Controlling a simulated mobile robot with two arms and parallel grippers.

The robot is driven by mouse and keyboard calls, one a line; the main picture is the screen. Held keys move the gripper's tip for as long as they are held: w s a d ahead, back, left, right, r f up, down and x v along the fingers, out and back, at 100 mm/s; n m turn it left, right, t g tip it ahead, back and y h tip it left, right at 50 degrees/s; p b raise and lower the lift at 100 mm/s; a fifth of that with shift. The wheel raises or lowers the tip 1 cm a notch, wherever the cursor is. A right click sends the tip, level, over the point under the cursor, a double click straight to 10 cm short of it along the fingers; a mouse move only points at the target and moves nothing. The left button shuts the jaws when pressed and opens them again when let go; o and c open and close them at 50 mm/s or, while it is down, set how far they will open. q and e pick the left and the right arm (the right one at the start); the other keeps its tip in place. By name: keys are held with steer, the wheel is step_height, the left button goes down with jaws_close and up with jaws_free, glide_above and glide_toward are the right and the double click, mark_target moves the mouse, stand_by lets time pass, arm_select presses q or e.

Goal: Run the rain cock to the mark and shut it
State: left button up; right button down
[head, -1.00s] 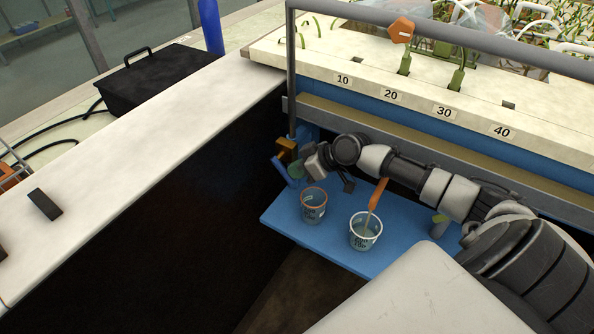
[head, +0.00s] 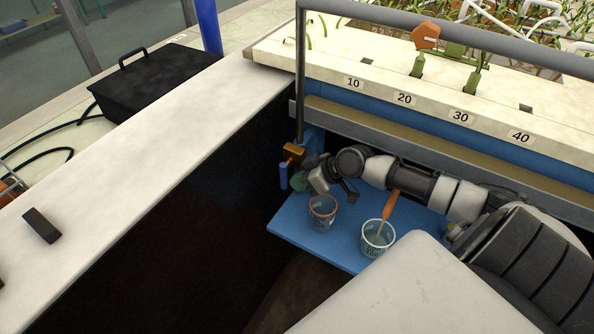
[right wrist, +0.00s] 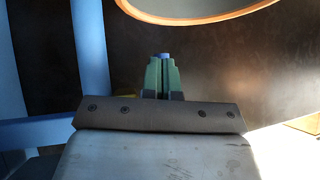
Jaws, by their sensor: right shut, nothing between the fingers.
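The rain cock is a brass-coloured body (head: 292,152) at the foot of the grey standpipe. Its blue lever (head: 284,176) hangs straight down. My right gripper (head: 299,181), with green fingertips, is shut and empty beside the lever, on its right. In the right wrist view the closed fingers (right wrist: 163,76) point ahead, with a small blue bit at their tips. An orange-rimmed clear cup (head: 323,210) with dark print stands on the blue shelf (head: 290,226) below. Its rim (right wrist: 225,17) shows at the top of the wrist view. I cannot make out its water level. My left gripper is out of view.
A white-rimmed cup (head: 378,238) with an orange-handled tool (head: 389,206) stands to the right on the shelf. The flume edge carries marks 10 to 40, and an orange hexagonal tag (head: 426,34) stands above it. A black box (head: 156,80) sits at left.

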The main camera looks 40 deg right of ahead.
stand_by(0.4)
steer(key=v, duration=0.3)
steer(key=p+v, duration=0.1)
steer(key=v, duration=0.3)
steer(key=shift+w+a+r, duration=0.15)
steer(key=shift+r, duration=0.25)
steer(key=shift+s+d+r+p, duration=0.3)
steer(key=shift+s+r, duration=0.05)
steer(key=shift+r, duration=0.15)
